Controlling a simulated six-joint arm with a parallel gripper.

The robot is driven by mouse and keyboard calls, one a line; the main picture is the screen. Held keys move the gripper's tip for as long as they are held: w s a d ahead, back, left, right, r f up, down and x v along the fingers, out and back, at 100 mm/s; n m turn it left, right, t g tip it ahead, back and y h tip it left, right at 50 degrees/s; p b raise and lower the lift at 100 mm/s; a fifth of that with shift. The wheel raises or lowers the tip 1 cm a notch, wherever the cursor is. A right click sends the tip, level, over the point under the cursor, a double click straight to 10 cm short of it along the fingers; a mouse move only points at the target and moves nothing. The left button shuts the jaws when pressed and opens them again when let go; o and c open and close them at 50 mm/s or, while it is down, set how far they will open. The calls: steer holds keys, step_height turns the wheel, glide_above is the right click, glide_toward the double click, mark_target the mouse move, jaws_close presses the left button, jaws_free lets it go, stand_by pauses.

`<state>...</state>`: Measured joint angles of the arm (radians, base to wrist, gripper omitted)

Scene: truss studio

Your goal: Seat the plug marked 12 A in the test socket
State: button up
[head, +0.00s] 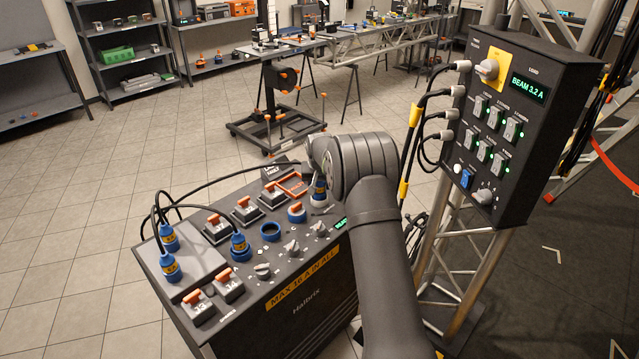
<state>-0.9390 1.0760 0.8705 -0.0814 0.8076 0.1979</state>
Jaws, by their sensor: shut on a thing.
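My gripper (318,194) is largely hidden behind my own wrist, above the back right of the black console. It is shut on a blue plug (319,187) with a yellow band; the marking is too small to read. I cannot tell whether this plug touches the console. Two similar blue plugs, one behind (168,238) and one in front (171,268), stand on a grey plate at the console's left. Another blue plug (239,246) stands upright in the middle row. Beside it is an open, empty blue socket ring (270,231). I cannot read which socket is the test socket.
The console (300,300) carries orange-topped switches (217,228), grey knobs (262,270) and a blue socket with an orange cover (296,211). Black cables (220,178) arch over its left and back. A control box (525,120) reading "BEAM 3.2 A" hangs on a truss at right.

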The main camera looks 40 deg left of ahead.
steer(key=shift+f, duration=0.5)
steer(key=o, duration=1.7)
steer(key=shift+r, duration=4.5)
steer(key=shift+f, duration=0.15)
step_height(320, 180, down, 9)
steer(key=shift+r, duration=0.2)
